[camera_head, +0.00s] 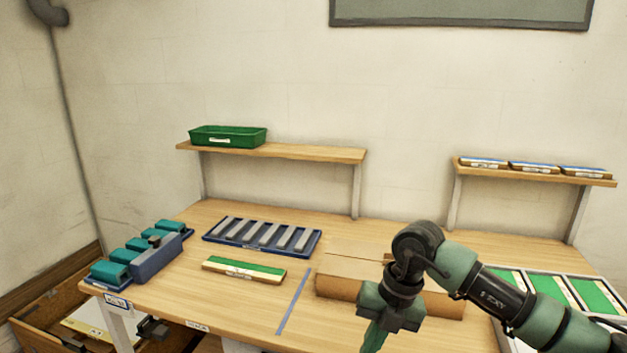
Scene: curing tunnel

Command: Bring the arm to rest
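My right arm comes in from the right edge, green and black, bent at the wrist above the front of the wooden table (215,300). Its gripper (376,336) points down in front of a brown cardboard-like block (338,286), near the bottom edge of the picture. The green fingers look close together, but their tips are at the frame's lower edge, so I cannot tell whether they are open or shut. No held object is clear. My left gripper is not clearly in view.
A blue tray of grey bars (310,243), a green-and-white board (243,270) and a rack of teal blocks (125,272) occupy the table's left. Green panels (595,295) lie at right. Shelves behind carry a green bin (228,137) and several small boards (533,167).

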